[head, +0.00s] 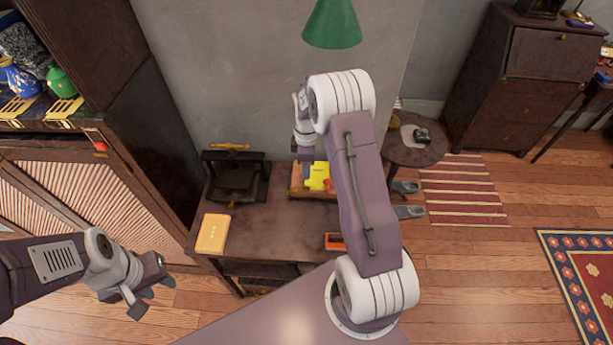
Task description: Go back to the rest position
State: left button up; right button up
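My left gripper (152,294) is at the lower left, in front of the desk's left end. Its fingertips look spread apart, with nothing between them. My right arm rises from the bottom centre and bends at the top. Its wrist end, with the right gripper (304,156), points down above the desk near the yellow item (318,177). The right fingers are small and dark here, so their opening is unclear. No object can be seen held by either gripper.
The dark desk (268,228) bears a black press-like device (236,177), a yellow box (213,233) and an orange item (334,241). A cabinet (90,170) stands left. A green lamp (332,25) hangs above. A round table (415,150) stands right; floor beyond is mostly clear.

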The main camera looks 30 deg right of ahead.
jog(key=shift+r, duration=0.15)
dwell(0.3)
jog(key=s+a+r+t, duration=0.2)
jog(key=s+a+r, duration=0.3)
jog(key=a+r, duration=0.45)
jog(key=s+a+f+m, duration=0.1)
jog(key=s+f+m, duration=0.1)
jog(key=s+m, duration=1)
jog(key=shift+s+a+f+g, duration=0.2)
jog(key=shift+s+f+g, duration=0.2)
jog(key=shift+s, duration=0.5)
